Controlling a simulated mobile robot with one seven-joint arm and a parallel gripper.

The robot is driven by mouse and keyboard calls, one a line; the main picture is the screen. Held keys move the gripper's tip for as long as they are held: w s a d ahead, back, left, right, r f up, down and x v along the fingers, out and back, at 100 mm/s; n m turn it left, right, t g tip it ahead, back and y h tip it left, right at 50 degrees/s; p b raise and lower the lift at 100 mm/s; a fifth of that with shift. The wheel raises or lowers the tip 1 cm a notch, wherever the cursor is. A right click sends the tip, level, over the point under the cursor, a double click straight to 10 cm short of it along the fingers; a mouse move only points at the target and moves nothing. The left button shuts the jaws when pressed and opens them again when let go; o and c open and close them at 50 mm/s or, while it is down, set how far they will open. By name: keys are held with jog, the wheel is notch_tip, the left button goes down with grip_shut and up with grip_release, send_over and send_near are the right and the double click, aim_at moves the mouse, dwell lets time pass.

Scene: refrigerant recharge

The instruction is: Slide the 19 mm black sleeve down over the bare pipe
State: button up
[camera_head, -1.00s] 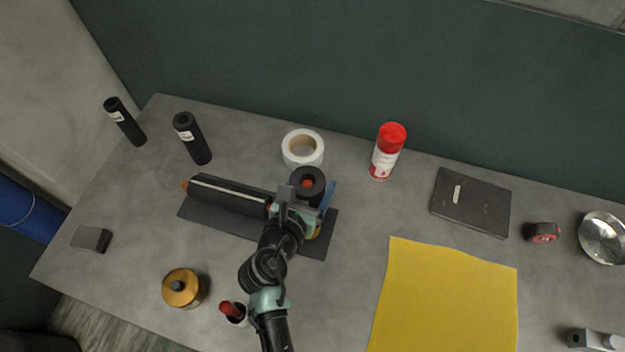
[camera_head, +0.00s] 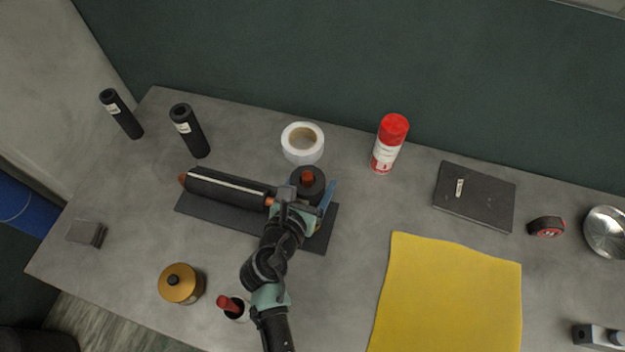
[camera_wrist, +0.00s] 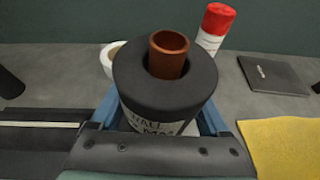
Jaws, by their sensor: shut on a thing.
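A thick black sleeve (camera_wrist: 150,85) stands upright around a copper pipe (camera_wrist: 168,55). The pipe's open end sticks out above the sleeve's top, off-centre in the bore. A pale printed label shows on the sleeve's near side, partly hidden. In the head view the sleeve (camera_head: 311,191) and the pipe top (camera_head: 307,177) are at the right end of a lying black-covered pipe. My gripper (camera_head: 312,208) is shut on the sleeve, with blue fingers on both sides. The sleeve's lower end and the pipe below are hidden.
The lying sleeve (camera_head: 225,188) rests over a dark mat (camera_head: 225,213). Two labelled black sleeves (camera_head: 120,117) (camera_head: 190,132) stand at the back left. White tape (camera_head: 302,153) and a red-capped can (camera_head: 388,145) stand behind. A brass tin (camera_head: 180,284) is front left, yellow cloth (camera_head: 450,295) right.

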jog(key=shift+f+b, duration=0.8)
jog(key=shift+f, duration=0.65)
jog(key=o, duration=1.2)
jog(key=shift+o, duration=0.2)
